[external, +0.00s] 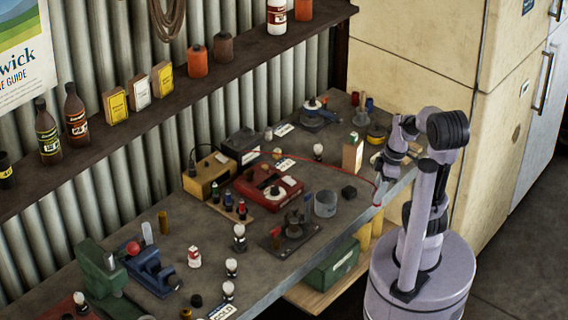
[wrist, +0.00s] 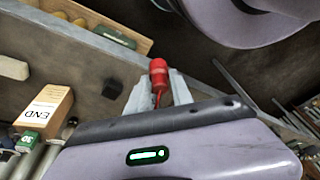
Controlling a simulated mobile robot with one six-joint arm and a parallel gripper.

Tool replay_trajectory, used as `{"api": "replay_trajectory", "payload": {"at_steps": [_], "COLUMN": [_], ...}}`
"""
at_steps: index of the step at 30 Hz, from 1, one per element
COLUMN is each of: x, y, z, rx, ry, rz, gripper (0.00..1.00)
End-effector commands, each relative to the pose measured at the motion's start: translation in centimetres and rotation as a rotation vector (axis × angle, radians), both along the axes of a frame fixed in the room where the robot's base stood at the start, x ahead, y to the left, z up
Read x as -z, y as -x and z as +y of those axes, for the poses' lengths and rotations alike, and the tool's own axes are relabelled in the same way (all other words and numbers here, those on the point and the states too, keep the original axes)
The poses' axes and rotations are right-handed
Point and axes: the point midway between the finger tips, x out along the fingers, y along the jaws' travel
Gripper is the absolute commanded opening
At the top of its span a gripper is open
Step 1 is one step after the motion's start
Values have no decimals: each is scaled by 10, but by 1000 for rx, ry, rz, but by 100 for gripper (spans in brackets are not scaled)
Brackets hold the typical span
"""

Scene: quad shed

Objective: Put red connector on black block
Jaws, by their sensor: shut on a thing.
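My gripper (external: 377,194) is at the bench's front right edge in the external view. In the wrist view my gripper (wrist: 158,88) is shut on the red connector (wrist: 158,72), whose rounded red end sticks out beyond the fingertips. A thin red cable (external: 325,162) runs from near the dark box at the back toward my gripper. The black block (external: 349,192), a small dark cube, sits on the bench left of my gripper. It appears as a dark cube (wrist: 112,89) left of the fingers in the wrist view. The connector and block are apart.

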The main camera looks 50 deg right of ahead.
Motion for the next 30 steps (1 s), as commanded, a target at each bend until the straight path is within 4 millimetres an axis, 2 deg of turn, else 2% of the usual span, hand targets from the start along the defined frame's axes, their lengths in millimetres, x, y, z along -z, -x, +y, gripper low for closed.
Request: {"api": "replay_trajectory", "payload": {"at_steps": [3, 5, 9, 12, 15, 18, 23, 27, 30], "x": [-10, -16, -20, 0, 5, 6, 8, 42, 44], "y": [9, 1, -34, -72, -103, -122, -141, -138, -139], "z": [0, -2, -13, -25, -35, -41, -46, -46, -46], "rx": [-8, -13, -14, -13, -13, -11, -12, -11, -10], "ry": [27, 25, 23, 30, 29, 29, 29, 27, 28], "rz": [-38, -36, -31, -40, -40, -39, -39, -36, -38], "gripper": [0, 0, 0, 0, 0, 0, 0, 0, 0]}}
